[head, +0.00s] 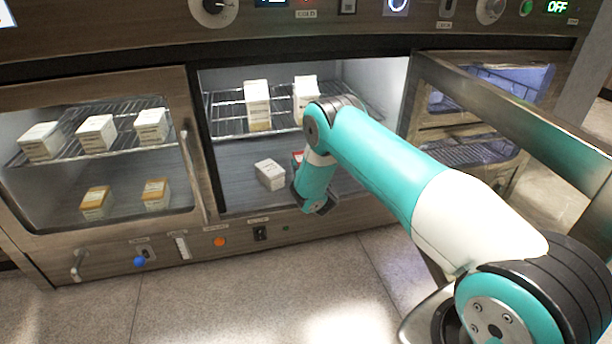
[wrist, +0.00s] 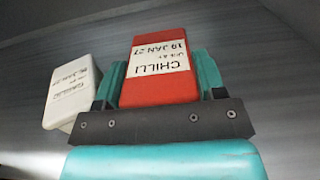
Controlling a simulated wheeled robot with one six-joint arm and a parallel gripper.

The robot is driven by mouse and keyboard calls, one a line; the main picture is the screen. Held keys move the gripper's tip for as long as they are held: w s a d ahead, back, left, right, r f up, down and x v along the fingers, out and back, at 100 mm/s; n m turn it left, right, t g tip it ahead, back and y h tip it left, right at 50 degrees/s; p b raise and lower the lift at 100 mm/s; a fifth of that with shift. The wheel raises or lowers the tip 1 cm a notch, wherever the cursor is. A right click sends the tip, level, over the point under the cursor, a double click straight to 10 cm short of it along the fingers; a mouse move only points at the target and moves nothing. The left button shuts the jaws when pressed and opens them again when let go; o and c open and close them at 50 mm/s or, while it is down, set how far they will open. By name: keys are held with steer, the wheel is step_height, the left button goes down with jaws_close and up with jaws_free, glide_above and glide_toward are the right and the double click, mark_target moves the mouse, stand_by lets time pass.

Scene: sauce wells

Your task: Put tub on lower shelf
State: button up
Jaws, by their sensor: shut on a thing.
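A red tub (wrist: 160,90) with a white label reading "CHILLI" and "19 JAN 27" is between the teal fingers of my gripper (wrist: 162,78), which is shut on it. In the head view only a small red part of the tub (head: 298,157) shows behind my arm. My gripper is inside the open middle compartment, low down near its floor, the lower shelf (head: 235,190). I cannot tell whether the tub touches the floor. A white tub (head: 270,175) stands on that floor just left of the red one; it also shows in the wrist view (wrist: 75,92).
A wire rack (head: 228,112) above bears two white tubs (head: 258,105) (head: 305,97). The open door (head: 510,110) stands out on the right. A closed glass door (head: 100,150) on the left covers several tubs. Floor space shows left of the white tub.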

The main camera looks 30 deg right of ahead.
steer(key=shift+f, duration=0.9)
steer(key=shift+r, duration=0.2)
steer(key=shift+f, duration=0.15)
steer(key=o, duration=1.2)
